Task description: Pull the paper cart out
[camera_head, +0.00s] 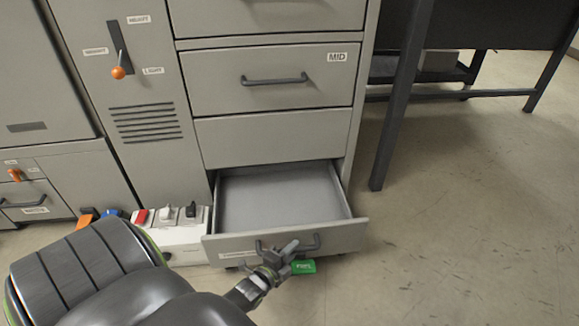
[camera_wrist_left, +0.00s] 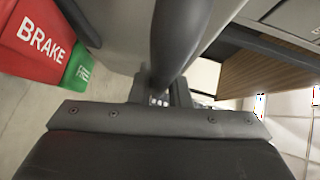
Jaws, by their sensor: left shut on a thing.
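The paper cart (camera_head: 345,238) is the low grey drawer-like box under the MID drawer. It stands partly out of the cabinet, and its inside looks empty. Its front has a dark bar handle (camera_head: 312,246) and a small label. My left gripper (camera_head: 280,254) is shut on the handle, left of its middle. In the left wrist view, the dark handle bar (camera_wrist_left: 180,35) runs between my jaws (camera_wrist_left: 160,95). A green FREE pedal (camera_head: 303,267) shows low at the cart's front. The left wrist view shows it (camera_wrist_left: 78,72) beside a red BRAKE pedal (camera_wrist_left: 40,38). My right gripper is out of view.
A white switch box (camera_head: 185,246) with red, white and black switches stands close left of the cart. A dark table leg (camera_head: 400,110) stands to the right. The floor (camera_head: 470,240) in front and to the right is clear. An orange-knobbed lever (camera_head: 118,72) is on the cabinet.

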